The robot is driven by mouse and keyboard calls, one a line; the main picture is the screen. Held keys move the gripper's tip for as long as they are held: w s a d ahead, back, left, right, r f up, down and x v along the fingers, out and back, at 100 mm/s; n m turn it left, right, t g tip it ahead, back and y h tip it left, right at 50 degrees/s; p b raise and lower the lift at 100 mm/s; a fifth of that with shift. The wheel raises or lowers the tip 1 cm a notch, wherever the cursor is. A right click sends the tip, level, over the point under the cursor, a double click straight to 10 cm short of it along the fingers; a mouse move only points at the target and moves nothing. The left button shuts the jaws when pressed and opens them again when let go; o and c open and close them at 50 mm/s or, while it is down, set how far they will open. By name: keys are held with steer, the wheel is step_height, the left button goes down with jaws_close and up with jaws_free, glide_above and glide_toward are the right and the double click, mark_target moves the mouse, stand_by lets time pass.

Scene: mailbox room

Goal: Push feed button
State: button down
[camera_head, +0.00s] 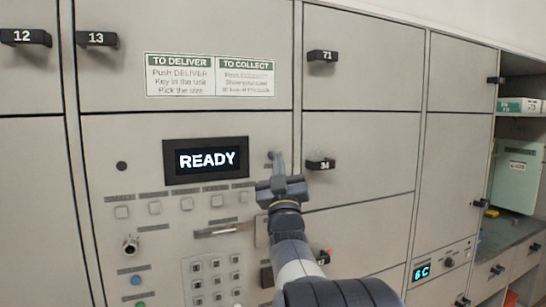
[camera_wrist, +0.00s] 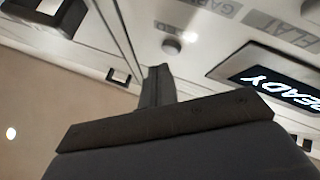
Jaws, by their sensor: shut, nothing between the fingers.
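A control panel with a lit READY display (camera_head: 206,159) fills the middle of the head view. My gripper (camera_head: 278,160) is raised in front of the panel, to the right of the display; its tip hides part of the panel. In the wrist view my gripper's fingers (camera_wrist: 157,76) are together and empty. Just beyond them is a small round grey button (camera_wrist: 172,45) with a blurred label beside it, possibly ending in "ED". The fingertips look close to this button, but I cannot tell whether they touch it. The READY display (camera_wrist: 285,80) also shows there, tilted.
A row of square buttons (camera_head: 155,207) lies below the display. A keypad (camera_head: 214,281) and a round metal lock (camera_head: 130,245) are lower down. Locker handles 71 (camera_head: 321,56) and 34 (camera_head: 320,164) stick out to the right of my gripper. Open shelves are at far right.

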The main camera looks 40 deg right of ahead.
stand_by(0.6)
steer(key=shift+w+d+b, duration=0.1)
steer(key=shift+w+b, duration=0.3)
steer(key=shift+b, duration=0.05)
steer(key=shift+w, duration=0.4)
stand_by(0.5)
steer(key=shift+s+b, duration=0.8)
steer(key=shift+b, duration=0.15)
